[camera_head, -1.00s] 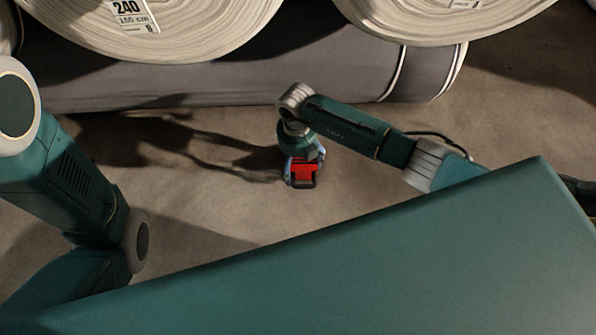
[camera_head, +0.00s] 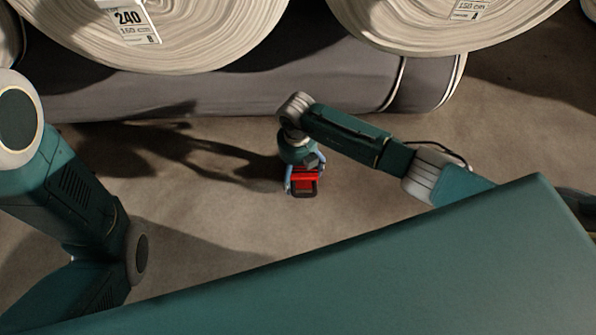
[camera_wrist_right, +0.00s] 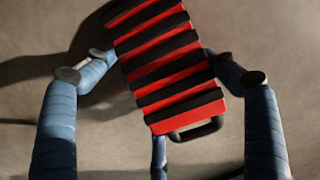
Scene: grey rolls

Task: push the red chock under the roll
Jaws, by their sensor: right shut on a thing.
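The red chock (camera_head: 305,176) is a red block with black ribs and a black handle. In the head view it is low over or on the floor, in front of the grey roll (camera_head: 330,84); I cannot tell if it touches the floor. My right gripper (camera_head: 302,182) is shut on the chock, its blue fingers at the chock's sides. In the right wrist view the ribbed top of the chock (camera_wrist_right: 172,62) shows between the fingers, handle toward the bottom. A strip of bare floor separates chock and roll. My left arm shows at the left, its gripper out of view.
Two large pale rolls (camera_head: 180,35) and (camera_head: 445,20) with labels lie above the grey roll. The brown floor (camera_head: 215,215) around the chock is clear. Dark arm shadows fall left of the chock.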

